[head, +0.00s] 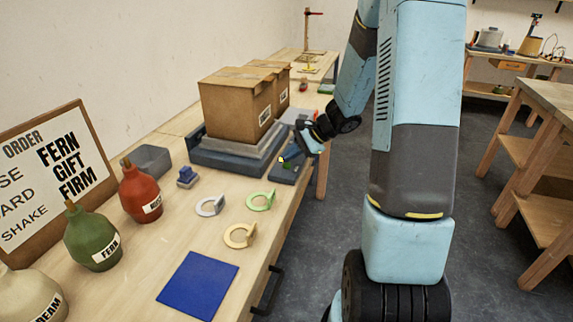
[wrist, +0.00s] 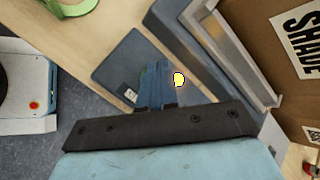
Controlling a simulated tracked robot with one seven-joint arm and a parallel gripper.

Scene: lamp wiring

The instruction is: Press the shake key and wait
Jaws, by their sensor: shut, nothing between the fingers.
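My gripper (head: 285,161) is shut and empty at the front right end of the shaker-like platform (head: 213,160). In the wrist view its fingers (wrist: 154,84) point at a flat blue-grey key panel (wrist: 118,64) with a small white label, unreadable here. The key panel also shows in the head view (head: 285,175), under and in front of the fingertips. A yellow light (wrist: 178,79) glows beside the fingers. The fingers hide part of the panel, and I cannot tell whether they touch it. Cardboard boxes (head: 235,106) stand on the platform, one labelled SHADE in the wrist view.
An order board (head: 58,170) leans at the left, behind red (head: 140,190) and green (head: 92,240) bottles. Ring-shaped tags (head: 240,236) and a blue mat (head: 198,285) lie on the near bench. Another wooden table (head: 545,100) stands across the floor at right.

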